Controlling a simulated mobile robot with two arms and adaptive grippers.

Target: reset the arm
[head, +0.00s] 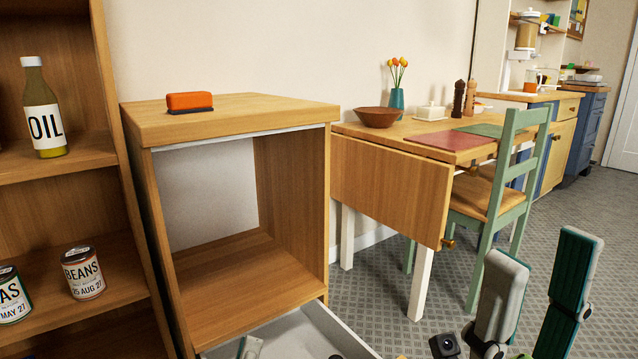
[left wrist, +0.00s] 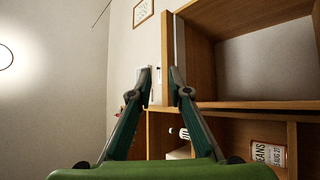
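My right gripper (head: 545,255) rises at the bottom right of the head view, its two grey and green fingers standing apart with nothing between them. My left gripper (left wrist: 162,72) shows in the left wrist view. Its two green fingers lean toward each other, with a clear gap between the tips and nothing held. It points toward the wall and the edge of a wooden shelf unit. In the head view I cannot make out the left gripper with certainty; a small grey piece shows at the bottom edge over the open drawer.
A wooden cabinet (head: 285,200) with an orange-topped item (head: 190,101) on it has a pulled-out drawer (head: 310,335) low in front. A shelf (head: 85,155) holds an oil bottle (head: 43,115) and cans (head: 83,273). A table (head: 390,180) and green chair (head: 500,190) stand right. Floor is free beyond.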

